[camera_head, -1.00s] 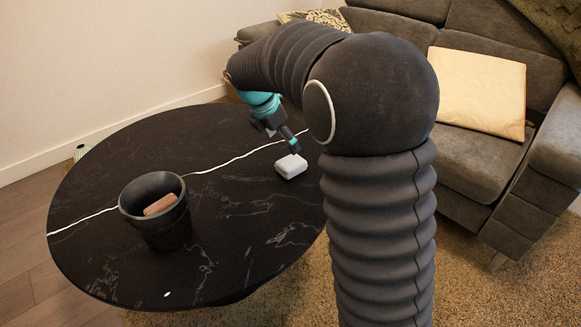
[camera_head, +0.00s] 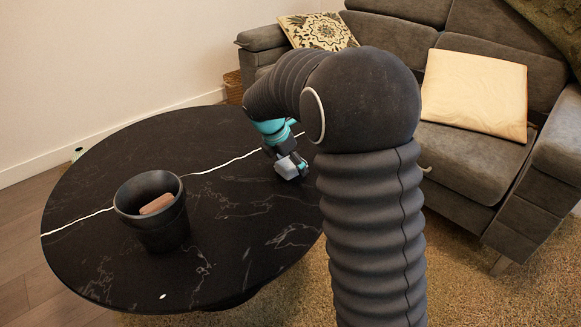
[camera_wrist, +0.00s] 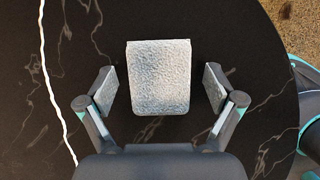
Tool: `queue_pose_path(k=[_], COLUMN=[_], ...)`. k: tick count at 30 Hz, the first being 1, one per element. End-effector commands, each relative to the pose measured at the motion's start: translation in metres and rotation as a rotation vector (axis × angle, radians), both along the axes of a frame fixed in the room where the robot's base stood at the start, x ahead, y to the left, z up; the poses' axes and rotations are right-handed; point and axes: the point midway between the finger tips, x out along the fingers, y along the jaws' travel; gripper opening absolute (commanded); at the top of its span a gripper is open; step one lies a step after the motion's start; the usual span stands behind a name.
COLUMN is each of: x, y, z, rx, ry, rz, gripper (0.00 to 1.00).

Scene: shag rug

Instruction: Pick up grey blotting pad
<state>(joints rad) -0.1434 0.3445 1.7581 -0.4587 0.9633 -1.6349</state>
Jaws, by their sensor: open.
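The grey blotting pad (camera_wrist: 159,78) is a small, pale, rough-topped block. It lies on the black marble table (camera_head: 235,225) near its right side, and shows in the head view (camera_head: 288,168) partly covered by my gripper. In the wrist view my gripper (camera_wrist: 160,88) is open, with one finger on each side of the pad. Dark gaps show between the pad and both fingers, so neither finger touches it. In the head view my gripper (camera_head: 287,160) is down at the pad. I cannot tell its exact height above the table.
A black pot (camera_head: 152,235) with a brownish block (camera_head: 157,204) in it stands on the table's left part. A grey sofa (camera_head: 475,165) with cushions is behind and right. The table between pot and pad is clear.

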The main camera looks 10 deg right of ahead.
Motion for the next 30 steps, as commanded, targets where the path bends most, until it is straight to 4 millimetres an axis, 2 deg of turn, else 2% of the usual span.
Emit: queue_pose_path(k=[2, 10, 23, 30], x=[0.0, 0.0, 0.0, 0.001], y=[0.0, 0.0, 0.0, 0.0], z=[0.001, 0.001, 0.007, 0.037], rx=[0.0, 0.0, 0.0, 0.0], ry=[0.0, 0.0, 0.0, -0.004], rz=[0.0, 0.0, 0.0, -0.001], gripper=[0.92, 0.28, 0.27, 0.27])
